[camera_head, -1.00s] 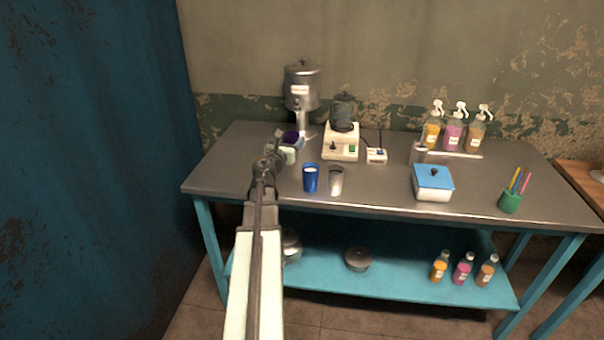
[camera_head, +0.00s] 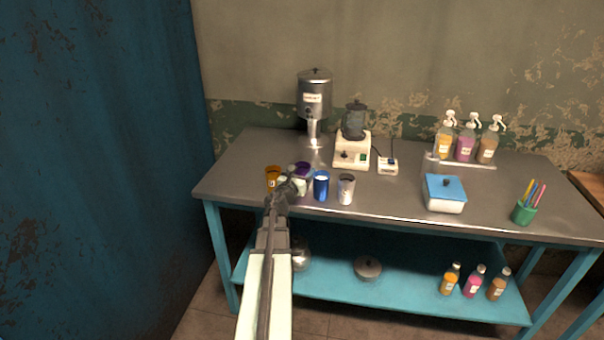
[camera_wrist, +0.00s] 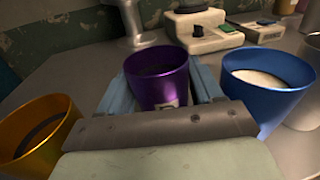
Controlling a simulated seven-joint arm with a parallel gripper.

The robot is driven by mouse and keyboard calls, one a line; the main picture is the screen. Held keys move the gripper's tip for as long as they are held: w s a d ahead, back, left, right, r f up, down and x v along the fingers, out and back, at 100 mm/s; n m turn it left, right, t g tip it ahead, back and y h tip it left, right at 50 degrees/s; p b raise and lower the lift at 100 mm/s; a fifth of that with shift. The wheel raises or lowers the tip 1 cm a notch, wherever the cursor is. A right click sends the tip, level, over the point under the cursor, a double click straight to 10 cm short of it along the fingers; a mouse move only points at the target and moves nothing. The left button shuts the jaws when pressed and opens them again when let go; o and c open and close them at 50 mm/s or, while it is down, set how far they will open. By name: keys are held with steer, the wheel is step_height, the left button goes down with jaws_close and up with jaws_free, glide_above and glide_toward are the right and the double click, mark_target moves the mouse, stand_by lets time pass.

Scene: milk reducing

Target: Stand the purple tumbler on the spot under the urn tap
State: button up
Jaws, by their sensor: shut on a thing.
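The purple tumbler (camera_head: 302,168) is upright between the fingers of my gripper (camera_head: 294,184), which is shut on it. In the wrist view the tumbler (camera_wrist: 160,88) shows its dark inside, with a grey-blue finger on each side. Its base is hidden, so I cannot tell whether it touches the table. The steel urn (camera_head: 315,95) stands at the back left, with its tap (camera_head: 313,130) on the near side. The tumbler is apart from the tap, nearer the table's front. The table under the tap looks empty.
An orange tumbler (camera_head: 272,178) stands close left of my gripper. A blue tumbler (camera_head: 321,187) with white contents stands close right, beside a steel cup (camera_head: 346,190). A blender (camera_head: 352,150) stands right of the urn. The steel table (camera_head: 400,195) is clear behind the held tumbler.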

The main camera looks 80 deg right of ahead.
steer(key=shift+f, duration=0.1)
steer(key=o, duration=0.8)
